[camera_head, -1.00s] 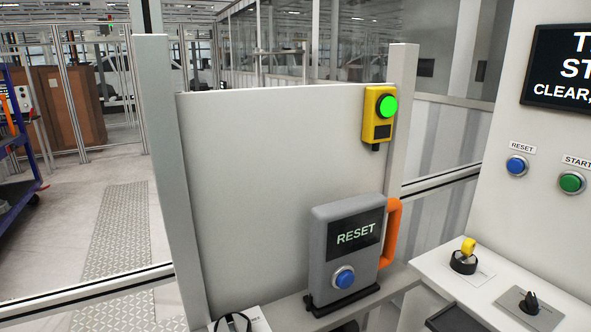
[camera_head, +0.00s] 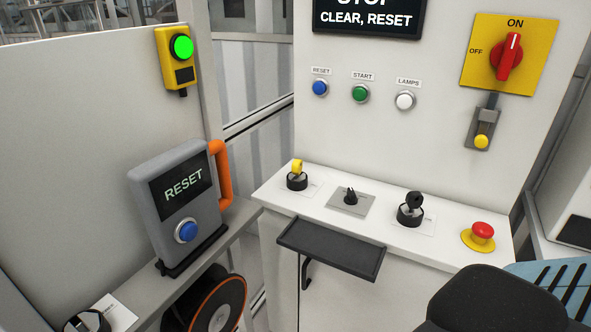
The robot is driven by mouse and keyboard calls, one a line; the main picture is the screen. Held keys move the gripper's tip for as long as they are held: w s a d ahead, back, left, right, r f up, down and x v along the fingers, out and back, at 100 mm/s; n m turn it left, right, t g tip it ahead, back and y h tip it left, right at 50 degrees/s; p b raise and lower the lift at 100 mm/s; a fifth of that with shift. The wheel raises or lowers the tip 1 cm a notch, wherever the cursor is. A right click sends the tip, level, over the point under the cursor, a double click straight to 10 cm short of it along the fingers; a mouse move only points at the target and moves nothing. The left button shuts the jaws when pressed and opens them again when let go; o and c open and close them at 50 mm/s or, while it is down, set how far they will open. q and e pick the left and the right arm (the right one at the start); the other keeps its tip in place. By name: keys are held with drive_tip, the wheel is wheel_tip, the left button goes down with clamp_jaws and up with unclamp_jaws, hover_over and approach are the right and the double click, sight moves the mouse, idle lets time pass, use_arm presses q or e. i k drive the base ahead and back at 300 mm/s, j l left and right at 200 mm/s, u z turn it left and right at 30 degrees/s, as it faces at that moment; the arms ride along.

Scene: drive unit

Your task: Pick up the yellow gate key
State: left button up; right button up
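The yellow gate key (camera_head: 297,167) stands upright in a round black holder (camera_head: 297,182) at the left end of the white console shelf (camera_head: 460,254). Only its yellow head shows above the holder. Neither of my grippers is in the head view, and nothing touches the key.
On the same shelf are a black selector switch (camera_head: 350,195), a black key in a holder (camera_head: 411,208) and a red emergency stop (camera_head: 482,232). A dark tray (camera_head: 331,249) juts out in front. The grey RESET pendant (camera_head: 180,205) stands left. A dark chair (camera_head: 480,303) is at lower right.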

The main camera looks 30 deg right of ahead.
sight(297, 166)
drive_tip(key=i+l+z, duration=0.2)
drive_tip(key=l, duration=0.25)
drive_tip(key=i+l+z, duration=0.2)
drive_tip(key=l, duration=0.25)
drive_tip(key=i+l+z, duration=0.2)
drive_tip(key=l, duration=0.2)
drive_tip(key=k+j+z, duration=0.3)
drive_tip(key=z, duration=0.15)
drive_tip(key=k+j+z, duration=0.15)
drive_tip(key=k+z, duration=0.75)
